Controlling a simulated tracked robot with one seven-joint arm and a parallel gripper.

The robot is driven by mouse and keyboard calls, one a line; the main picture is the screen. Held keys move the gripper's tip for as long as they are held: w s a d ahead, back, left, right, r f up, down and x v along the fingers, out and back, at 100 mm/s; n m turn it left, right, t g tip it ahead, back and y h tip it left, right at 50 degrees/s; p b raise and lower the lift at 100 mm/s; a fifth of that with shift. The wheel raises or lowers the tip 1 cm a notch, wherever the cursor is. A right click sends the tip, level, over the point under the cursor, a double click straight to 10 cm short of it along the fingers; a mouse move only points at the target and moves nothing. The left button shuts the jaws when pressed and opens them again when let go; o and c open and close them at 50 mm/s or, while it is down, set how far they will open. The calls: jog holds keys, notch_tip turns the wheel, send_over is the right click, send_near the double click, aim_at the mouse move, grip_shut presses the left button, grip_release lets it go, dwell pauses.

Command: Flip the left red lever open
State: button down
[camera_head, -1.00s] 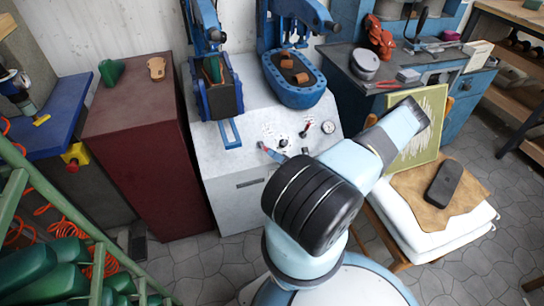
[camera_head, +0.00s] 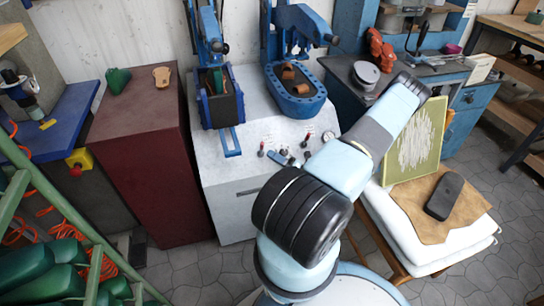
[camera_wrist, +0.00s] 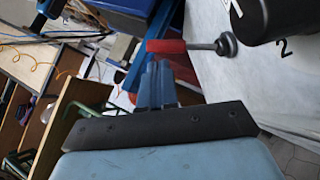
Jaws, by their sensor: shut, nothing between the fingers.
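The control panel (camera_head: 245,170) is the sloping front of the white machine in the head view. The left red lever (camera_head: 262,147) stands up from it, and another red lever (camera_head: 305,141) stands to its right. My gripper (camera_head: 284,157) shows only in part beside my arm, between the levers and right of the left one. In the wrist view my gripper (camera_wrist: 157,83) is shut and empty. A red lever handle (camera_wrist: 166,46) on a dark rod lies just beyond the fingertips, likely the left one. Whether they touch I cannot tell.
Near the lever in the wrist view are a black round part (camera_wrist: 274,18) and a printed "2". A gauge (camera_head: 328,136) sits at the panel's right. The blue presses (camera_head: 222,105) stand behind the panel; a dark red cabinet (camera_head: 150,165) stands left.

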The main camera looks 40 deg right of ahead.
jog(key=r+v, duration=0.1)
jog(key=v, duration=1.2)
jog(key=shift+s+r, duration=0.25)
jog(key=shift+s, duration=0.05)
jog(key=w+a+r+n+g, duration=0.2)
jog(key=a+r+n+g, duration=0.3)
jog(key=r+n+g, duration=0.4)
jog(key=w+a+r+n+g, duration=0.3)
jog(key=a+r+n+g, duration=0.2)
jog(key=r+n, duration=0.4)
jog(key=w+a+r+n+g, duration=0.2)
jog(key=a+r+n+g, duration=0.4)
jog(key=r, duration=0.5)
jog(key=s+a+r+n+t+h, duration=0.2)
jog(key=s+a+r+n+h, duration=0.1)
jog(key=r+n, duration=0.3)
jog(key=s+a+r+n+t+h, duration=0.2)
jog(key=s+a+r+n+h, duration=0.2)
jog(key=r, duration=0.5)
jog(key=s+a+r+n+t+h, duration=0.2)
jog(key=s+a+r+n, duration=0.3)
jog(key=n, duration=0.4)
notch_tip(320, 180, up, 3)
jog(key=shift+s+a+f+h, duration=0.2)
jog(key=shift+a+f+h, duration=0.05)
jog(key=shift+a+h, duration=0.6)
